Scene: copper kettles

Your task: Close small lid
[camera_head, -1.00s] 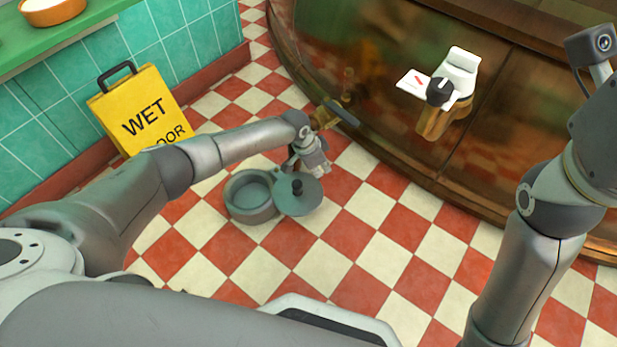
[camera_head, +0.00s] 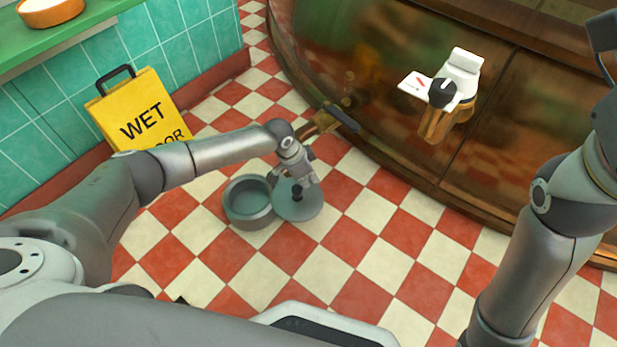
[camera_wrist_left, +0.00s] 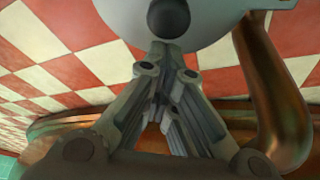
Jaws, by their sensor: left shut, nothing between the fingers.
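The small grey lid (camera_head: 302,213) with a dark knob (camera_head: 297,195) shows in the head view as a round disc swung out to the right of a round grey pot (camera_head: 248,222). The pot is open at the top. My left gripper (camera_head: 305,181) is shut and empty at the far side of the lid, close to the knob; I cannot tell whether it touches. In the left wrist view, the fingertips (camera_wrist_left: 166,48) are at the lid's edge, and the lid (camera_wrist_left: 215,22) with its knob (camera_wrist_left: 168,18) shows at the top. My right gripper is out of view.
A large copper kettle (camera_head: 360,60) curves behind, with a brass spout and dark handle (camera_head: 341,117) near my left wrist. A yellow wet floor sign (camera_head: 140,110) leans by the tiled wall. The checkered floor (camera_head: 370,250) right of the lid is clear.

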